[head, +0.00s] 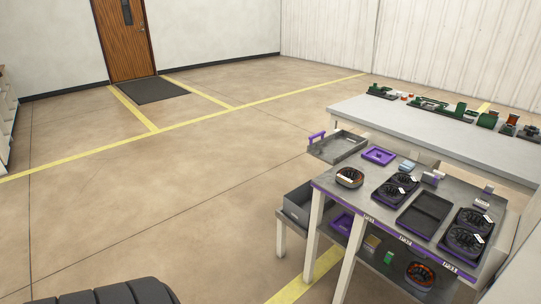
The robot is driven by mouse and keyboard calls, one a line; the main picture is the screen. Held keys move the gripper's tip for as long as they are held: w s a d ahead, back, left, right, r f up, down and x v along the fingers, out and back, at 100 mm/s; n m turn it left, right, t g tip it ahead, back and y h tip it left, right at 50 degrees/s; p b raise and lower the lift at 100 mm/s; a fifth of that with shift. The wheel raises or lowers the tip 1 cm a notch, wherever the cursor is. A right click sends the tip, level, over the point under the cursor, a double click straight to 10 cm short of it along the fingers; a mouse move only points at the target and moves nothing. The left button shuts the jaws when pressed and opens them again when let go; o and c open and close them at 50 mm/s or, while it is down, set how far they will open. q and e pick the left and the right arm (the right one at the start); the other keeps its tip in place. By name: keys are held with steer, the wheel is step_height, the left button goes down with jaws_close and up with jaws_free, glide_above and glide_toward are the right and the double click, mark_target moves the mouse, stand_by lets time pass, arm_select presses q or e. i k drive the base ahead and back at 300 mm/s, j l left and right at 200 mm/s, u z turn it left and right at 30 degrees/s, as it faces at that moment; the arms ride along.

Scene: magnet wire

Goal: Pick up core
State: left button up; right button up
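Several round, dark ring-shaped parts that look like cores sit on a grey-topped table at the right; I cannot tell which one the task means. One with copper-brown colour (349,177) lies alone at the table's left end. Two dark ones sit in a black tray near the middle, the front one (395,190) and one behind it. Two more, one at the front (464,240), sit in a tray at the right end. Another ring with orange-red parts (420,274) is on the lower shelf. Neither of my grippers is in view.
An empty black tray (425,215) lies between the filled trays. A purple tray (378,156) is at the table's back. A long bench (420,125) with green devices stands behind. Open floor (170,200) fills the left and middle.

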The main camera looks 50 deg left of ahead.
mark_target(343, 177)
steer(key=u, duration=1.15)
